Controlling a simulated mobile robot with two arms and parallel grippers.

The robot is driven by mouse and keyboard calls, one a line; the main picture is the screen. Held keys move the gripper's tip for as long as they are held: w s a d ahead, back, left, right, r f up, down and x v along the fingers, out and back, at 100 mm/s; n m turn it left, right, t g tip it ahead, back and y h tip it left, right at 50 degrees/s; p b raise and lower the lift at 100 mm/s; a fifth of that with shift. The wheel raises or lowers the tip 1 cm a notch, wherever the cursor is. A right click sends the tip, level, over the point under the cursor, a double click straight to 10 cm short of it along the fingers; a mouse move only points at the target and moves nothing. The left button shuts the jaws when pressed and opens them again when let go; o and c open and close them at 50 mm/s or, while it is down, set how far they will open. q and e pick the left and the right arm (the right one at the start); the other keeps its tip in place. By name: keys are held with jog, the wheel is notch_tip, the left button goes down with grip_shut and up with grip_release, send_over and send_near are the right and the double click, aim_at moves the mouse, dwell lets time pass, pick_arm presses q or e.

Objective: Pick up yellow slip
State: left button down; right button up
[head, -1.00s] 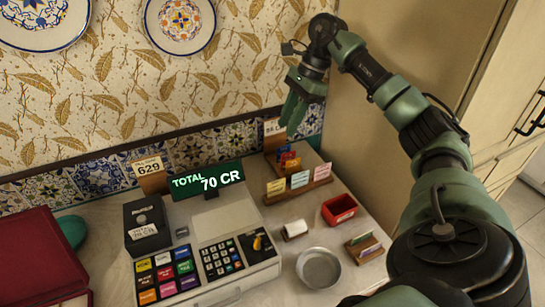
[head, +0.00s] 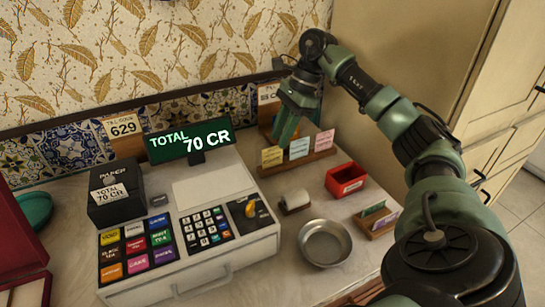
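The yellow slip (head: 271,156) stands upright in a wooden rack (head: 300,163) behind the metal dish, at the left end of a row. A light blue slip (head: 299,148) and a pink slip (head: 324,141) stand to its right. My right gripper (head: 286,139) points down just above and behind the rack, near the yellow and blue slips. Its two green fingers look parted with nothing between them. I cannot tell how far behind the slips the fingertips are. My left gripper is not in view.
A cash register (head: 205,262) with a total display (head: 189,139) stands to the left. A metal dish (head: 325,243), a red tray (head: 346,180), a small roll holder (head: 295,201) and another slip holder (head: 376,218) stand in front. The tiled wall is close behind.

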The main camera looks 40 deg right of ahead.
aim_at(272, 153)
jog(key=p+x, duration=0.1)
jog(key=x, duration=0.5)
jog(key=shift+w+f, duration=0.2)
jog(key=shift+c, duration=0.3)
grip_shut()
